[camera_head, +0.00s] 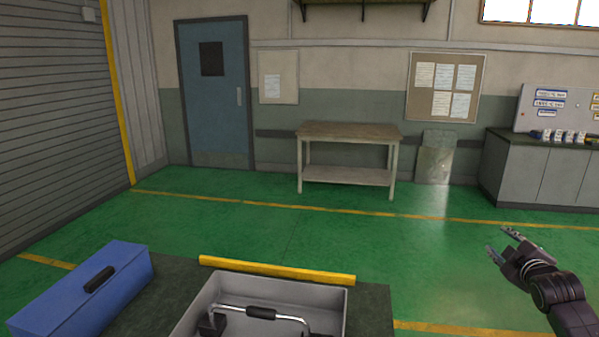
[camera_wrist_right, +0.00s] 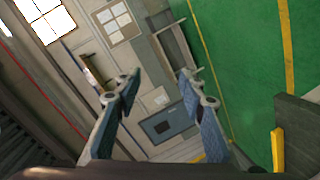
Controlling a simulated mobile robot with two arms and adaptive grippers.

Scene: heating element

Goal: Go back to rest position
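My right gripper (camera_head: 499,241) is held out in the air at the right of the head view, over the green floor and to the right of the table. Its two fingers are apart with nothing between them. The right wrist view also shows the open fingers (camera_wrist_right: 161,78), with only the far room behind them. My left gripper is in neither view. A bent metal bar with black parts, perhaps the heating element (camera_head: 290,318), lies in a grey tray (camera_head: 335,297) at the bottom of the head view. The lower part of the tray is cut off.
A blue toolbox (camera_head: 75,295) stands left of the tray on the dark table (camera_head: 372,310). A yellow bar (camera_head: 278,271) runs along the table's far side. A wooden workbench (camera_head: 348,132), a blue door (camera_head: 215,95) and grey cabinets (camera_head: 540,170) stand farther off. The floor between is clear.

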